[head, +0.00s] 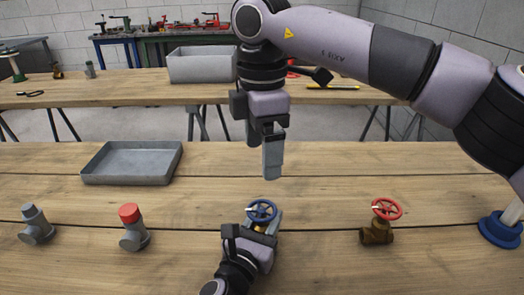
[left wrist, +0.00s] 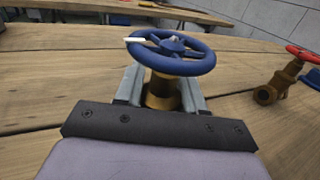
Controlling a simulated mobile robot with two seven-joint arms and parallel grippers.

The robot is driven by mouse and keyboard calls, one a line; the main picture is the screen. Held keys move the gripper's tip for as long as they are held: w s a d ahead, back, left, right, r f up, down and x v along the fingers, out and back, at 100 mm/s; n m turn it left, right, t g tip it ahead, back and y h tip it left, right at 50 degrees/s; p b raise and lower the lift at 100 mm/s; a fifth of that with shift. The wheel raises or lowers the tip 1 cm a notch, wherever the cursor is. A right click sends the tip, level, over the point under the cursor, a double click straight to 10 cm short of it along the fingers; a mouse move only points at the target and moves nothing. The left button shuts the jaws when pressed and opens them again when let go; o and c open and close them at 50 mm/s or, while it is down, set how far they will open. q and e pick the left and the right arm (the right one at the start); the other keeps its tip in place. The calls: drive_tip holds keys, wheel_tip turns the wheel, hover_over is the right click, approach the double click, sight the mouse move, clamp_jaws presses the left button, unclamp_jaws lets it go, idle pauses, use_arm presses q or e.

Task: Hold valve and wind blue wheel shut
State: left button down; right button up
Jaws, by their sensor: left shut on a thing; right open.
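A brass valve with a blue wheel (head: 262,210) stands on the wooden table in the middle of the head view. The blue wheel also shows in the left wrist view (left wrist: 172,50), with a white mark on its left rim and the brass body (left wrist: 160,92) below it. My left gripper (head: 262,228) is shut on this valve's body, with one finger on each side below the wheel. My right gripper (head: 272,158) is open and empty, hanging fingers down above the table, behind and above the blue wheel and apart from it.
A second brass valve with a red wheel (head: 380,220) stands to the right. Grey pipe fittings (head: 36,224), one red-capped (head: 132,228), stand at left. An empty grey tray (head: 132,182) lies behind them. A blue-based object (head: 500,230) is at the right edge.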

use_arm(q)
drive_tip(key=c, duration=0.6)
unclamp_jaws()
drive_tip(key=shift+s, duration=0.1)
